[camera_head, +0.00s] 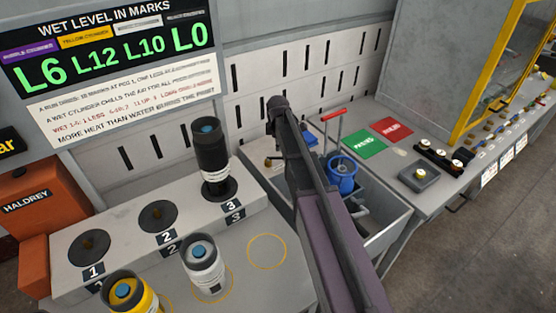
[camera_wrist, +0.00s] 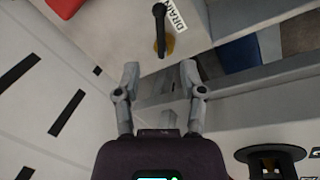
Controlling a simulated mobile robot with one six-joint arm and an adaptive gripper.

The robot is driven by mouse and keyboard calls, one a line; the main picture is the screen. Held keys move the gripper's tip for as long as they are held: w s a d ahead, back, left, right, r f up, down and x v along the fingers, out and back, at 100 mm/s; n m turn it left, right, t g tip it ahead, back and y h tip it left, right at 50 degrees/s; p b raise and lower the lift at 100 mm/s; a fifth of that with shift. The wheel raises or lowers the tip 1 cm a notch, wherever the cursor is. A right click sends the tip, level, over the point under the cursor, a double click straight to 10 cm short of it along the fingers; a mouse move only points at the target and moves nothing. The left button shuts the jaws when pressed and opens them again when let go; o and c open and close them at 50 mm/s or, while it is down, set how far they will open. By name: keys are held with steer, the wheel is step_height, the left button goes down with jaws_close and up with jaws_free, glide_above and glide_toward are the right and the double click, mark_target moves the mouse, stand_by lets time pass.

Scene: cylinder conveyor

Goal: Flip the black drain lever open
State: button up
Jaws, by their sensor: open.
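The black drain lever (camera_wrist: 160,25) shows in the wrist view, at the top middle. It rises from a round yellow base (camera_wrist: 168,45) beside a white label reading DRAIN. My gripper (camera_wrist: 160,72) is open and empty, with its two fingers apart below the lever in the picture. The lever's base lies just beyond the gap between the fingertips, and I see no contact. In the head view my arm reaches over the counter and the sink (camera_head: 385,235). The lever cannot be made out clearly there.
A black cylinder (camera_head: 211,155) stands on post 3. White (camera_head: 203,268) and yellow (camera_head: 130,293) cylinders stand in front. Green (camera_head: 363,144) and red (camera_head: 391,129) mats lie right. A slotted wall stands behind.

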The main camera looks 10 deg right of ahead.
steer(key=shift+w+d+f+b, duration=0.1)
steer(key=shift+w+f+b, duration=0.15)
steer(key=shift+f+b, duration=1.05)
steer(key=shift+w+f+b, duration=0.3)
steer(key=shift+f+b, duration=0.85)
steer(key=shift+f, duration=0.2)
steer(key=shift+w+d+f+b, duration=0.1)
steer(key=shift+w+f+b, duration=0.15)
steer(key=shift+f+b, duration=1.05)
jaws_close()
